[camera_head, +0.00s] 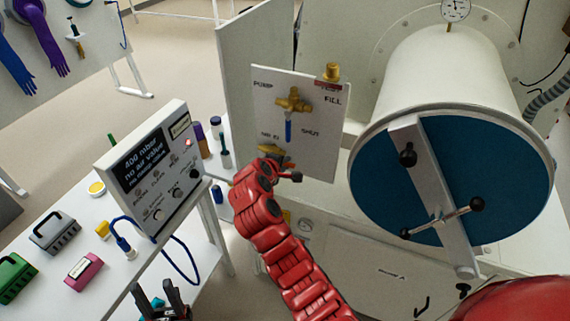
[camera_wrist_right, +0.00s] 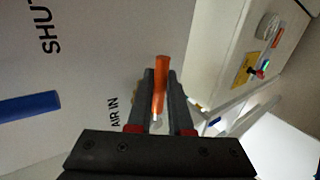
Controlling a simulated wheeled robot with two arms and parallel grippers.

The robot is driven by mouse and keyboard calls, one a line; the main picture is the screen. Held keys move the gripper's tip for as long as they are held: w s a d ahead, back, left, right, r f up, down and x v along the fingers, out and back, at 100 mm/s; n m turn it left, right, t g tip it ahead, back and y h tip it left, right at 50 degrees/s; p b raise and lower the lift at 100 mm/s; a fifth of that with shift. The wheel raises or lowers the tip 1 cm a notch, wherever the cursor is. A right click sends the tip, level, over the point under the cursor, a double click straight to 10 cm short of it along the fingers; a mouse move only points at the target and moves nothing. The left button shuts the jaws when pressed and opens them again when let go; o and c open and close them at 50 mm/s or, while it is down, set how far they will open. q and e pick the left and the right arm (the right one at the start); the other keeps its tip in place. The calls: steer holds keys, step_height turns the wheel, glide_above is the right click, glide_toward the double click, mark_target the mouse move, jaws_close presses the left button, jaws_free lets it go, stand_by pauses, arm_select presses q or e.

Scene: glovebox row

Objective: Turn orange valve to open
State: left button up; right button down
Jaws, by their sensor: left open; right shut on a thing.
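The orange valve handle (camera_wrist_right: 160,88) shows in the right wrist view beside the "AIR IN" label, upright in the picture and crosswise to the blue handle (camera_wrist_right: 30,104). My right gripper (camera_wrist_right: 160,76) is shut on it, a dark finger on each side. My left gripper (camera_head: 164,300) is open and empty at the bottom edge, by the bench.
The white valve panel (camera_head: 325,125) carries an upper brass valve (camera_head: 293,100) with a blue handle pointing down. A control box (camera_head: 150,175) reads "400 mbar, no air valve". The round blue-faced chamber door (camera_head: 480,170) stands at right. Small items lie on the bench at left.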

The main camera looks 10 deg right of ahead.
steer(key=shift+r, duration=0.1)
steer(key=c, duration=0.8)
jaws_free()
steer(key=shift+c, duration=0.2)
steer(key=shift+s+a, duration=0.15)
steer(key=shift+s, duration=0.05)
steer(key=v, duration=1.7)
